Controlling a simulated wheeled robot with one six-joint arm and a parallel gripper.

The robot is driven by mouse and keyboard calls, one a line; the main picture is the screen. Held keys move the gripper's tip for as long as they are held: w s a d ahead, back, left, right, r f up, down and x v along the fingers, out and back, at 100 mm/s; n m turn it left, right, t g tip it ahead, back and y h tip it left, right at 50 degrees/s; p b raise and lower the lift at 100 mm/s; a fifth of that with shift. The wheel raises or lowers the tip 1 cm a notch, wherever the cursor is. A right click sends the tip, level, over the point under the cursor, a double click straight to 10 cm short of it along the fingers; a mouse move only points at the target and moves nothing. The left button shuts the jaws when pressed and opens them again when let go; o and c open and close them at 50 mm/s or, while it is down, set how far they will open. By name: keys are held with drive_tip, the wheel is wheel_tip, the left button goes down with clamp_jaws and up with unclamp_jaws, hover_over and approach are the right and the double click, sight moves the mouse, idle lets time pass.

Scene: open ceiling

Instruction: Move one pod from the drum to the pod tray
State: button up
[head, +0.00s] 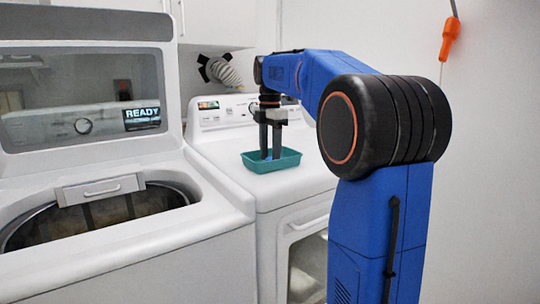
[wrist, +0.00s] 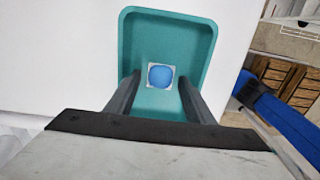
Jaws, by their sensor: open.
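The teal pod tray (head: 287,161) sits on top of the dryer. In the wrist view the tray (wrist: 196,33) fills the upper middle, and one pod (wrist: 160,76), blue with a pale square edge, lies on its floor. My gripper (head: 270,156) points down over the tray, its fingers reaching into it. In the wrist view my gripper (wrist: 158,88) is open, with its fingers on either side of the pod and a gap to each. The washer drum (head: 110,212) is open at the left; its inside is dark, and I cannot make out pods there.
The washer lid (head: 85,95) stands raised, with a handled panel (head: 100,189) at the drum's back rim. The dryer top (head: 225,155) is clear around the tray. An orange-handled thing (head: 450,38) hangs at the upper right.

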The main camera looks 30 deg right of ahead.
sight(270, 158)
wheel_tip(270, 158, up, 12)
idle(0.5)
drive_tip(key=shift+s, duration=0.1)
idle(0.4)
